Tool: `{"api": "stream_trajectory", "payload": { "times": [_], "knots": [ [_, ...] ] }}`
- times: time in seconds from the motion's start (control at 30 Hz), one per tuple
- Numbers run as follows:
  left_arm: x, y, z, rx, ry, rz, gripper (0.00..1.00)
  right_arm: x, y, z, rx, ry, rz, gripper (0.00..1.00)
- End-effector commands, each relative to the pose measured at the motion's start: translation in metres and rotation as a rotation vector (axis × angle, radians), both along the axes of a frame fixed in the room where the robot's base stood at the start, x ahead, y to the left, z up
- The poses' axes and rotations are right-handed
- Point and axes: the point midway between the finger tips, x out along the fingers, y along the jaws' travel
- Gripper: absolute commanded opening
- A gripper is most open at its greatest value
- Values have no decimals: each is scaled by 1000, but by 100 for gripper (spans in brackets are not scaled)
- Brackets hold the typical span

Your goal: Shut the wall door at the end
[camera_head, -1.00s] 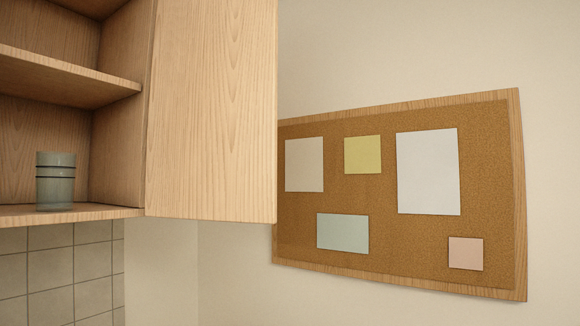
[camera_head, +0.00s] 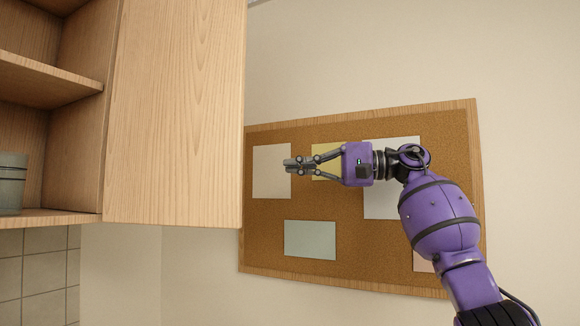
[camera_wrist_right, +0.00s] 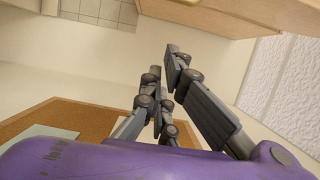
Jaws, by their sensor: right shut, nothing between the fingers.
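The wall door (camera_head: 178,115) is a light wood panel on the right side of an open wall cabinet (camera_head: 72,150). It stands swung open, so the shelves show. My right gripper (camera_head: 290,164) is shut and empty, to the right of the door's free edge and apart from it in the picture, with its fingers pointing left. In the right wrist view the shut fingers (camera_wrist_right: 165,66) point up toward a wooden panel (camera_wrist_right: 215,14), which appears to be the door. My left gripper is in no view.
A grey-green cup (camera_head: 12,183) stands on the cabinet's lower shelf at the left edge. A cork board (camera_head: 270,255) with several paper notes hangs on the wall behind my right arm. Grey tiles (camera_head: 38,275) lie below the cabinet.

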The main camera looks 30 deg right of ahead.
Motion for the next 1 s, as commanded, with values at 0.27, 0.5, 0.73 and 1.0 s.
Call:
{"api": "stream_trajectory", "payload": {
  "times": [0.27,0.5,0.73,1.0],
  "knots": [
    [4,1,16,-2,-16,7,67,32,53,5,4,-4,5,0],
    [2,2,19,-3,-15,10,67,28,80,2,0,-6,1,0],
    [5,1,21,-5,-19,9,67,17,93,1,2,-3,1,0],
    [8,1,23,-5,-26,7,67,16,94,1,3,-1,0,0]
  ]
}}
